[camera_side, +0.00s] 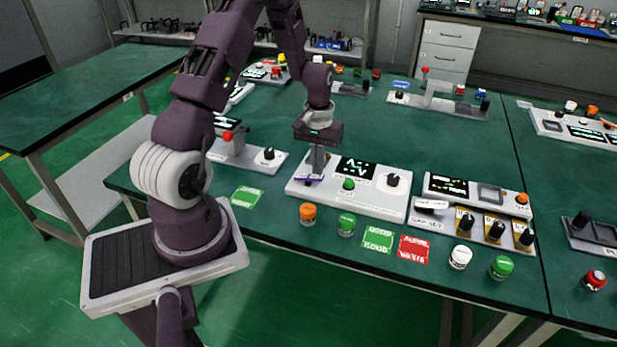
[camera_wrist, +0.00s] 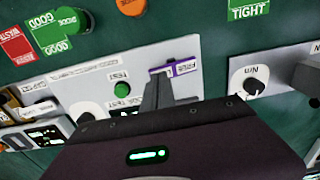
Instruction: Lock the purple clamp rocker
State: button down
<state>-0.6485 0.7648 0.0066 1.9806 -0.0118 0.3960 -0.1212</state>
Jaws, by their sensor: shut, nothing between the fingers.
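The purple clamp rocker (camera_wrist: 176,68) shows in the wrist view as a purple-framed part with a white label, set near the edge of a white panel (camera_wrist: 110,68). In the side view the rocker (camera_side: 308,179) is a thin purple strip at the panel's left end. My gripper (camera_side: 316,176) is shut and empty, pointing down right at the rocker. In the wrist view its fingertips (camera_wrist: 158,80) overlap the rocker's lower left part. I cannot tell whether they touch it, nor which way the rocker is tilted.
A green button (camera_side: 348,184) and a black-and-white knob (camera_side: 393,181) sit on the same panel. An orange button (camera_side: 307,213) and a green one (camera_side: 346,224) stand in front. Another panel (camera_side: 478,208) lies to the right, and a box with a knob (camera_side: 269,156) to the left.

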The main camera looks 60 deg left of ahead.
jog(key=shift+f, duration=0.9)
dwell(0.3)
jog(key=shift+r, duration=3.5)
